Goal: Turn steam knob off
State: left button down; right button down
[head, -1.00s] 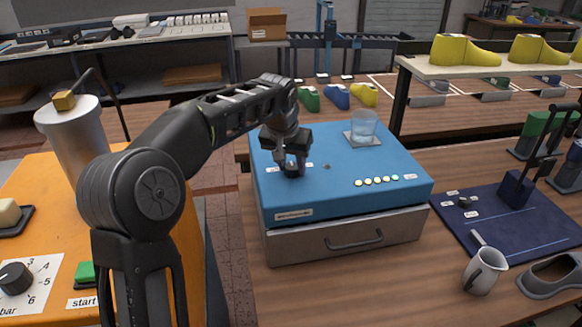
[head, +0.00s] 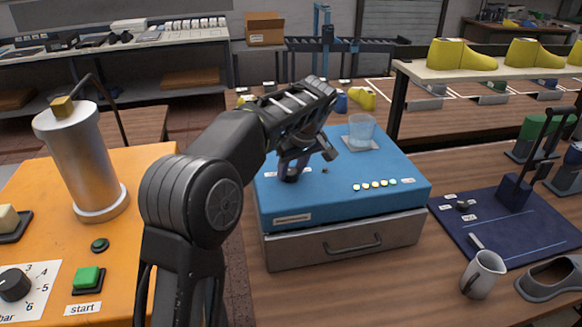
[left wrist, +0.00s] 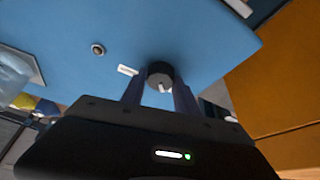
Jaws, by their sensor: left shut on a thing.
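A blue-topped box (head: 300,207) stands on the wooden table in the head view. A small dark round knob (head: 291,176) sits on its top, toward the left. My left gripper (head: 290,172) is down at this knob and shut on it. In the left wrist view the knob (left wrist: 160,74) shows a pale pointer mark, and the fingers of my left gripper (left wrist: 160,92) lie on either side of it. The labels beside the knob are too small to read. My right gripper is not in view.
A glass (head: 361,130) stands on the box's back right, and several round lights (head: 374,184) line its front. A small button (left wrist: 97,49) lies near the knob. An orange unit (head: 120,250) is at left. A navy mat (head: 520,235) and a cup (head: 483,273) are at right.

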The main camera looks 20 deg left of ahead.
pick_arm(q)
jog(key=shift+n, duration=0.3)
jog(key=c, duration=0.9)
grip_release()
jog(key=shift+r, duration=0.1)
jog(key=v, duration=0.7)
jog(key=shift+d+r+p, duration=0.2)
jog(key=shift+r+p, duration=0.1)
